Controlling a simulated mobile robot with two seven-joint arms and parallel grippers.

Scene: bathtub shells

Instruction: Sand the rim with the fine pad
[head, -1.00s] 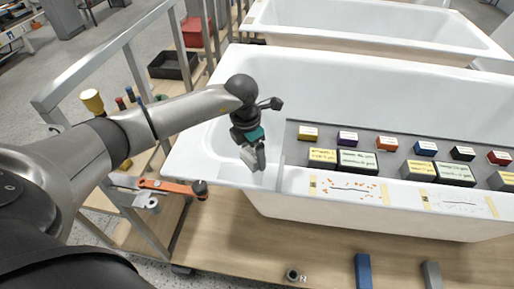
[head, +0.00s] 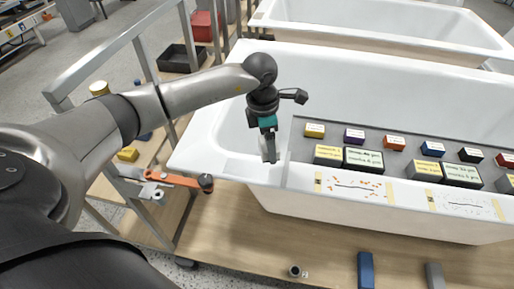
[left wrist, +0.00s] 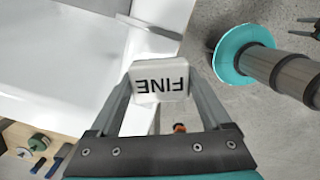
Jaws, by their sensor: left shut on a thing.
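My left gripper (head: 269,157) hangs near the left end of the nearest white bathtub (head: 222,160), at its near rim. In the left wrist view, the left gripper (left wrist: 161,95) is shut on a pale pad (left wrist: 160,82) marked FINE. The bathtub's edge (left wrist: 115,95) runs beside the pad in that view. I cannot tell if the pad touches the rim. The near rim has two taped sections (head: 352,187) (head: 465,205), one with orange specks and a dark line, the other with grey marks. My right gripper is not in view.
A grey tray (head: 298,150) across the tub holds several labelled blocks, right of my left gripper. An orange-handled tool (head: 175,180) sits by the left rail. A blue bar (head: 365,270) and a grey bar (head: 434,275) lie on the wooden platform (head: 225,230).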

